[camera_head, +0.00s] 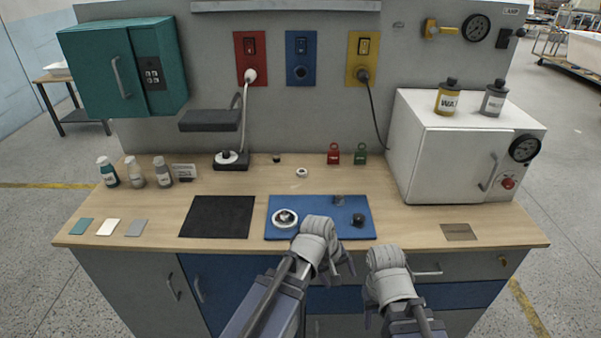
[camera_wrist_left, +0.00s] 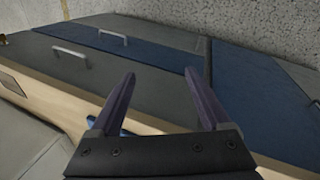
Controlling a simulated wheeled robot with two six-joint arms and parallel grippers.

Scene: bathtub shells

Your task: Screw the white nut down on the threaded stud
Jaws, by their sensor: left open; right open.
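A small white ring (camera_head: 302,172), which looks like the nut, lies on the wooden bench top behind the blue board (camera_head: 318,232). A round white piece with a dark centre (camera_head: 285,218) sits on the board's left side. I cannot clearly make out the threaded stud. My left gripper (camera_wrist_left: 160,78) is open and empty in the left wrist view, with the bench's cabinet front beyond its fingers. In the head view its arm is at the board's front edge. My right gripper (camera_head: 388,275) is open, in front of the bench to the right of the board.
A black knob (camera_head: 358,219) and a small grey block (camera_head: 338,200) sit on the board's right side. A black mat (camera_head: 217,217) lies to its left. A white machine (camera_head: 456,150) stands at the right. Red (camera_head: 334,154) and green (camera_head: 360,154) padlock-like pieces stand behind the board.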

